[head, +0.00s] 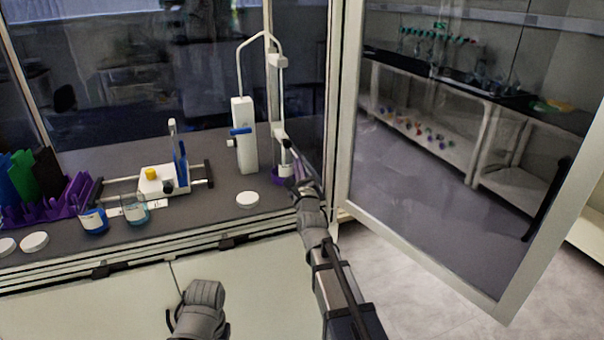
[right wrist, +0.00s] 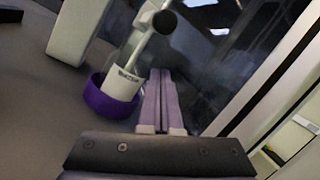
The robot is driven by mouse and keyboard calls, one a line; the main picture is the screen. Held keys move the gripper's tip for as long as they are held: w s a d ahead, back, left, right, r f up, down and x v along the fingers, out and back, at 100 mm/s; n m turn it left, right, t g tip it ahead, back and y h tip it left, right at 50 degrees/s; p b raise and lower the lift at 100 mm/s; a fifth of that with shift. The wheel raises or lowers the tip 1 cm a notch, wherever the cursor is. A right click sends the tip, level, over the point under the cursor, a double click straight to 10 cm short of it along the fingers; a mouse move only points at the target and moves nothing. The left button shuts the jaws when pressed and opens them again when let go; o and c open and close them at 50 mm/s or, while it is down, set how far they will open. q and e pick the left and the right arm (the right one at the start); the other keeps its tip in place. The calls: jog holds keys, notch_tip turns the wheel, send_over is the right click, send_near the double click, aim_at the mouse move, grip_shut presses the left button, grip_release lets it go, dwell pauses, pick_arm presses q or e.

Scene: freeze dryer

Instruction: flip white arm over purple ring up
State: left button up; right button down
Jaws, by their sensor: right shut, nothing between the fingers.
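The purple ring (head: 281,172) sits on the dark worktop beside the tall white stand (head: 244,136). It also shows in the right wrist view (right wrist: 108,104) with a white cylinder (right wrist: 122,84) standing inside it. A thin white arm (head: 280,134) rises from above the ring; in the wrist view the white arm (right wrist: 139,50) slants up towards a black knob. My right gripper (head: 297,176) is just right of the ring. Its fingers (right wrist: 161,90) are shut and empty, beside the cylinder and apart from it.
A glass door (head: 470,150) stands open to the right of my right arm. On the worktop lie a white lid (head: 247,199), a white device with a yellow knob (head: 162,181), beakers (head: 134,211) and a purple rack (head: 62,207) at left. The white frame closely borders the right.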

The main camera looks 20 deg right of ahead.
pick_arm(q)
jog(key=shift+r+p, duration=0.95)
jog(key=shift+r, duration=0.55)
pick_arm(e)
jog(key=shift+a+r, duration=0.4)
jog(key=shift+r, duration=0.35)
jog(key=shift+a+r, duration=0.4)
jog(key=shift+r, duration=0.35)
jog(key=shift+r, duration=0.1)
pick_arm(q)
notch_tip(320, 180, up, 13)
jog(key=p, duration=1.3)
pick_arm(e)
notch_tip(320, 180, up, 13)
